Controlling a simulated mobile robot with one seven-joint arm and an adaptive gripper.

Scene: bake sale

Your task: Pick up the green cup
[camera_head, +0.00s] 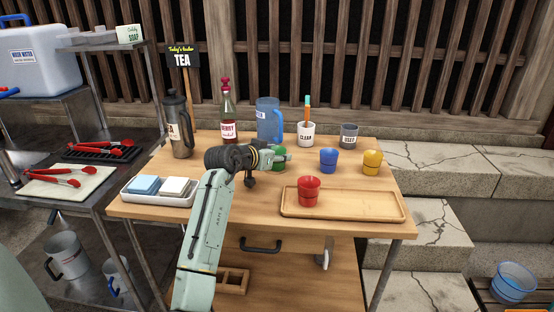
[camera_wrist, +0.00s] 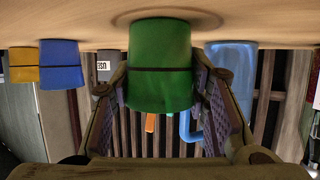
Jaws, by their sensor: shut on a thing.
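The green cup (camera_head: 278,164) stands at the middle of the wooden table, partly hidden behind my gripper (camera_head: 281,155) in the head view. In the wrist view, which is upside down, the green cup (camera_wrist: 160,65) fills the space between the two fingers of my gripper (camera_wrist: 162,78). One finger is on each side, shut on the cup. The cup is upright and its base appears to be at the tabletop, with a dark ring of shadow around it.
A blue cup (camera_head: 328,160) and yellow cup (camera_head: 372,162) stand to the right. A red cup (camera_head: 309,191) is on the wooden tray (camera_head: 362,206). A blue pitcher (camera_head: 268,121), a bottle (camera_head: 229,119) and a white mug (camera_head: 306,136) stand behind. A sponge tray (camera_head: 157,199) is front left.

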